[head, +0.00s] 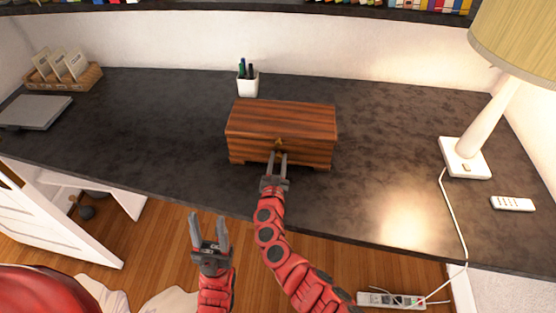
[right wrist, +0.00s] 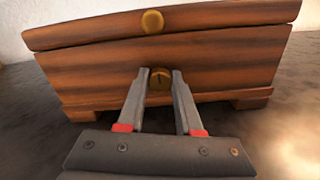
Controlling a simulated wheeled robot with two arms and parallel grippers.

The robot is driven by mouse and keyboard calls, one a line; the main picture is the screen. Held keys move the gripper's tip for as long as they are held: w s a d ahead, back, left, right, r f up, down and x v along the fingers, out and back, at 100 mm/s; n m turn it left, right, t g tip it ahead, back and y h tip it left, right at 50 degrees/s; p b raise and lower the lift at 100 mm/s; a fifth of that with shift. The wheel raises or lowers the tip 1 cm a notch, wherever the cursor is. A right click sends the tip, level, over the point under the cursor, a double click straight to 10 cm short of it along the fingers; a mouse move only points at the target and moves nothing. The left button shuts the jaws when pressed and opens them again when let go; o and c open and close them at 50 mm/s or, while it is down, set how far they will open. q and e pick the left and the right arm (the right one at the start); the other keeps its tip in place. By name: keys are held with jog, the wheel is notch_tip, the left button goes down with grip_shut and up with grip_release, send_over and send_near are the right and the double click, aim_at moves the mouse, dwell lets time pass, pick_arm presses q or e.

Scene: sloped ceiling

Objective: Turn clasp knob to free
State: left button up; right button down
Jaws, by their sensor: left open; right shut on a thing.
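A closed wooden box (head: 281,119) with dark striped grain stands on the desk in the middle of the head view. Its front also fills much of the right wrist view (right wrist: 90,85). The round brass clasp knob (right wrist: 159,79) is on the lower front, with a dark mark on its face. A second brass disc (right wrist: 152,21) sits above it on the lid's edge. My right gripper (head: 278,155) reaches the box front, its fingers either side of the clasp knob and shut on it. My left gripper (head: 209,231) is open and empty, apart from the box in front of the desk edge.
A white pen cup (head: 248,86) stands behind the box. A lamp (head: 465,158) and a remote (head: 512,204) are at the right. A grey laptop-like slab (head: 36,111) and a card tray (head: 64,76) are at the far left. The dark desktop (head: 165,120) is clear beside the box.

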jog(key=shift+f+m+b, duration=0.25)
jog(key=shift+m+b, duration=0.75)
jog(key=shift+b, duration=0.2)
jog(key=m+b, duration=1.4)
jog(key=b, duration=0.2)
jog(key=shift+d+m+b, duration=0.1)
jog(key=shift+m+b, duration=0.85)
jog(key=shift+m, duration=0.05)
jog(key=c, duration=0.6)
grip_release()
jog(key=shift+r, duration=0.1)
